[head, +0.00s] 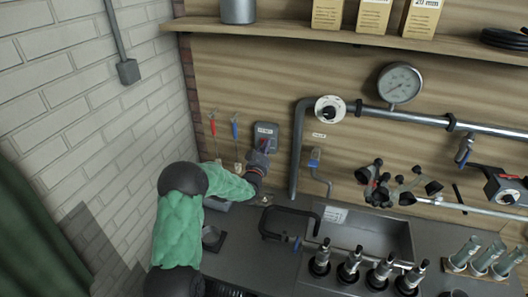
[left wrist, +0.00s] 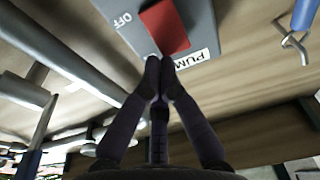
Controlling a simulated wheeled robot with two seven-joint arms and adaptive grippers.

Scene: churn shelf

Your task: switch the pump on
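The pump switch is a grey box (head: 265,130) on the wooden back wall, left of the grey vertical pipe. In the left wrist view the box (left wrist: 205,18) fills the top, with a red rocker (left wrist: 166,27), the word OFF at its left and a partly covered PUMP label (left wrist: 196,58). My left gripper (head: 262,148) is at the lower part of the box and hides some of it. In the wrist view its fingertips (left wrist: 160,62) are together with nothing seen between them, just below the rocker. I cannot tell whether they touch it. My right gripper is not in view.
Red-handled (head: 213,127) and blue-handled (head: 235,128) tools hang left of the switch. A pipe with a gauge (head: 400,83) runs to the right. Below are a sink (head: 365,232) and several upright metal fittings. A shelf (head: 300,33) with boxes is above. A brick wall (head: 80,80) bounds the left.

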